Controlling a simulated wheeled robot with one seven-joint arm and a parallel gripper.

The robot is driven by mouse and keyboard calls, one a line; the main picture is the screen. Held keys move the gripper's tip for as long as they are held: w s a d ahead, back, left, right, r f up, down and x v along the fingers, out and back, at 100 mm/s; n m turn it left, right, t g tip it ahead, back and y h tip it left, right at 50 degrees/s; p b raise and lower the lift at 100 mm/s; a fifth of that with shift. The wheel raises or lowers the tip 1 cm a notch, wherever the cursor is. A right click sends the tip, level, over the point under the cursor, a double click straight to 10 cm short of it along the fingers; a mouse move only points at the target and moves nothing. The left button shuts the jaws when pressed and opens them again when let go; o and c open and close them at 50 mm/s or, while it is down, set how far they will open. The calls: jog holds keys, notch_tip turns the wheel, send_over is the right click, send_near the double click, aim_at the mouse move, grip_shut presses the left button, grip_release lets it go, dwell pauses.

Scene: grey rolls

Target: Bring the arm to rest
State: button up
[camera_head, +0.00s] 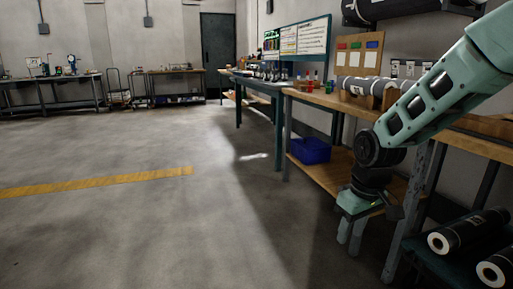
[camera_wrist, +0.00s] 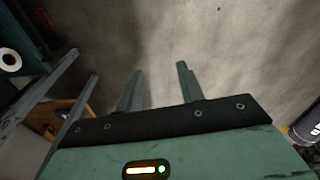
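My gripper (camera_head: 350,240) points down in the head view, at the end of my green arm on the right. It hangs in front of the wooden workbench (camera_head: 320,101), beside its lower shelf. In the wrist view my gripper (camera_wrist: 158,70) has its two fingers apart with bare floor between them. It is open and holds nothing. The fingertips are clear of the floor as far as I can tell.
A grey roll (camera_head: 362,86) lies on the bench. Dark rolls (camera_head: 468,230) lie on a low rack at the lower right. A blue bin (camera_head: 309,150) sits on the lower shelf. The concrete floor (camera_head: 120,230) at left is clear, with a yellow stripe.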

jog(key=s+a+r+n, duration=0.15)
jog(key=s+a, duration=0.25)
jog(key=s, duration=1)
jog(key=s+a+r+n, duration=0.15)
jog(key=s+a, duration=0.25)
jog(key=s, duration=1)
notch_tip(320, 180, up, 34)
jog(key=w+m+p, duration=0.1)
jog(key=p, duration=3.2)
jog(key=shift+w+g, duration=0.15)
jog(key=shift+g, duration=0.25)
jog(key=shift+f, duration=0.1)
